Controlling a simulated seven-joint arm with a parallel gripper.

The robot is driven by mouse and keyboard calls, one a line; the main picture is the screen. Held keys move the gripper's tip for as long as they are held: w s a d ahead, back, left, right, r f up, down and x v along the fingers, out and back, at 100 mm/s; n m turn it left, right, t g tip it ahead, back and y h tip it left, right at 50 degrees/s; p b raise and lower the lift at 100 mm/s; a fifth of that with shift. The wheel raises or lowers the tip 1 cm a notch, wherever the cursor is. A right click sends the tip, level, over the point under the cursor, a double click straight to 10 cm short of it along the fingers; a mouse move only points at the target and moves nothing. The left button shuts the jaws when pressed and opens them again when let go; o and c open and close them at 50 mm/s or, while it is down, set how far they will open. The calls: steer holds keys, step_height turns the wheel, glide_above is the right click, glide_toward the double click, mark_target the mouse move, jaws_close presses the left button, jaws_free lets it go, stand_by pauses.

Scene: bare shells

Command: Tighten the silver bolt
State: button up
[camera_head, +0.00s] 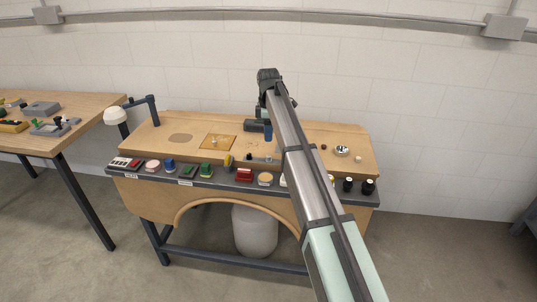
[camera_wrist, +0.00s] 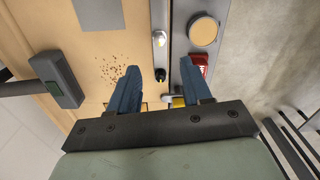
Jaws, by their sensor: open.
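A small silver round-headed piece (camera_wrist: 159,38), which looks like the silver bolt, stands on a grey strip in the wrist view. It also shows small and unclear in the head view (camera_head: 268,158), beside my arm. In the wrist view the black-tipped piece appears in the gap, and the silver piece lies beyond the fingertips. In the head view my gripper (camera_head: 268,133) hangs above the bench.
The wooden bench (camera_head: 150,140) has a dark front ledge with a red block (camera_wrist: 200,62), a cream disc (camera_wrist: 203,32) and several other controls. A dark box with a green face (camera_wrist: 58,80) is at the back. A silver dome (camera_head: 342,150) stands to the right. My arm hides part of the bench.

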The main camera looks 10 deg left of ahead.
mark_target(269, 156)
step_height(269, 156, down, 11)
steer(key=shift+r, duration=0.15)
stand_by(0.4)
jaws_close()
stand_by(0.3)
